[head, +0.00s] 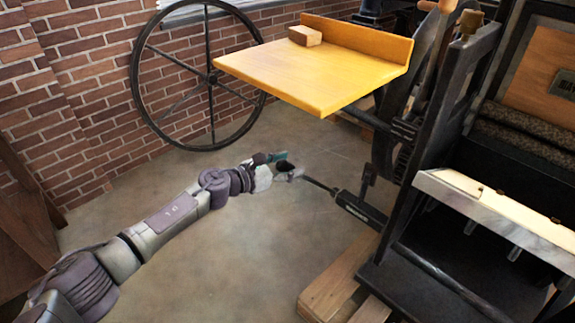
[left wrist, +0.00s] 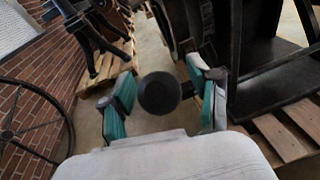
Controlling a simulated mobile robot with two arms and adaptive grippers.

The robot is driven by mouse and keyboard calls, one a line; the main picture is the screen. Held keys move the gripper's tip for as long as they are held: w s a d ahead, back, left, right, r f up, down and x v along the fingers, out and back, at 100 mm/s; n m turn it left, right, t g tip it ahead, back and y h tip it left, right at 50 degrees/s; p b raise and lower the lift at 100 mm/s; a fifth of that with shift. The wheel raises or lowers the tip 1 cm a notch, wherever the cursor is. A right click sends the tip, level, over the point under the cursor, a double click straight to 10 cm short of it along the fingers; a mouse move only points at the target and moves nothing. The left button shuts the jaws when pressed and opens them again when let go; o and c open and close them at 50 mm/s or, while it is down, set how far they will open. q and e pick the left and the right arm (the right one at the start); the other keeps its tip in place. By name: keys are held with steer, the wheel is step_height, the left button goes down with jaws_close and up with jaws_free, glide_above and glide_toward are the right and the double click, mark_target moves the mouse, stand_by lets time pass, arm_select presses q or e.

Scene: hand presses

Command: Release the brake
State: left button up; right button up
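A black lever (head: 318,185) sticks out from a black block with white lettering (head: 358,208) on the press's lower side. I take it for the brake. My left gripper (head: 284,167) is at the lever's free end. In the left wrist view, a round black knob (left wrist: 159,93) sits between the two teal-padded fingers of my left gripper (left wrist: 163,95), with a visible gap on each side. The gripper is open and seems not to touch the knob. The depth between knob and fingers is hard to judge. My right gripper is in neither view.
A yellow board (head: 320,65) with a small wooden block (head: 305,36) juts out above the lever. The dark press (head: 440,130) stands on a wooden pallet (head: 335,280) at right. A large spoked wheel (head: 138,75) leans by the brick wall. The floor around my left arm is clear.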

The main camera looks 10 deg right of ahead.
arm_select(q)
steer(key=shift+a+f, duration=0.1)
steer(key=shift+a, duration=0.1)
steer(key=shift+s+a, duration=0.15)
steer(key=shift+a, duration=0.1)
steer(key=v, duration=1.1)
steer(key=shift+s, duration=0.1)
